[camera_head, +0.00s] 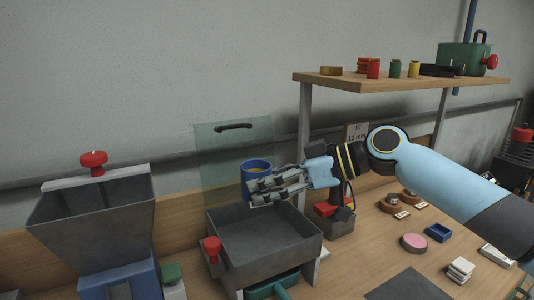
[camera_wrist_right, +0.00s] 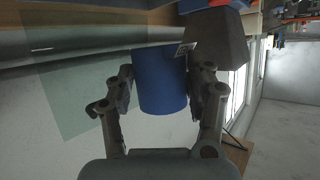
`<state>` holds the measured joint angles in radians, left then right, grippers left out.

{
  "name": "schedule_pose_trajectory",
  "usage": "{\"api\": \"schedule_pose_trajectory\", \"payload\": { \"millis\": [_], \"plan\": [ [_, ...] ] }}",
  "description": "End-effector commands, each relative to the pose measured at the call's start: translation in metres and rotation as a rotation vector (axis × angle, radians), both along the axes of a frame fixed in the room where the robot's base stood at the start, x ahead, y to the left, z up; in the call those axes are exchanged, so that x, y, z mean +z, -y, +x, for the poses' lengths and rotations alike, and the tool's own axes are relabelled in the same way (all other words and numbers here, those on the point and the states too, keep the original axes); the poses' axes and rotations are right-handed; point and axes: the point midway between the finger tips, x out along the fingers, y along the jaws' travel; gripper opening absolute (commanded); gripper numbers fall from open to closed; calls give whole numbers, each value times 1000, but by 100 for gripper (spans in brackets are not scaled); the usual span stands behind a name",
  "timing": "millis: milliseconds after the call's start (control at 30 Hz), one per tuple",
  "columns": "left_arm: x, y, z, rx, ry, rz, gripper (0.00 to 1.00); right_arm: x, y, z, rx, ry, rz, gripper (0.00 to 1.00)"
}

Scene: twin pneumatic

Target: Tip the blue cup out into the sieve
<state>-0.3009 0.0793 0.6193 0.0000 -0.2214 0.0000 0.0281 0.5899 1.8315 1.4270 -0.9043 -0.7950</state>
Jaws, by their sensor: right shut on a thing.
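My right gripper (camera_head: 254,190) is shut on the cup. It holds the cup above the far part of a grey square tray, which looks like the sieve (camera_head: 262,236). The cup (camera_wrist_right: 160,82) also fills the middle of the right wrist view, with a finger of my right gripper (camera_wrist_right: 160,90) on each side. The sieve's visible floor looks bare. My left gripper is in neither view.
A clear panel with a black handle (camera_head: 233,127) stands behind the sieve. A grey hopper (camera_head: 95,215) with a red knob is at the left. A shelf (camera_head: 400,83) with small coloured cans stands at the right. Small items lie on the table below it.

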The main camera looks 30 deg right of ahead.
Motion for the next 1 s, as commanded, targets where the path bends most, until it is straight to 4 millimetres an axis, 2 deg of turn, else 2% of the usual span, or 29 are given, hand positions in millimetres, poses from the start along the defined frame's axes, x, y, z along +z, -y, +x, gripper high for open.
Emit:
{"api": "schedule_pose_trajectory", "payload": {
  "millis": [33, 167, 267, 533, 700, 1000],
  "plan": [
    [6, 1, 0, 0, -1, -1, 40, 5, 4, 3, 2, 2, -5, 0],
    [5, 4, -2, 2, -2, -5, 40, 1, 9, 6, 6, 45, -74, 0],
    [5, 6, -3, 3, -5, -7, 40, -4, 15, 10, 6, 116, -188, 0],
    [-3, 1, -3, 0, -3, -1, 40, -18, 31, 20, 7, 391, -626, 0],
    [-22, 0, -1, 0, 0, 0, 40, -29, 34, 22, 6, 580, -923, 0],
    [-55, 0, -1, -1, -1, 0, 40, -28, 29, 19, 5, 762, -1216, 0]
  ]
}}
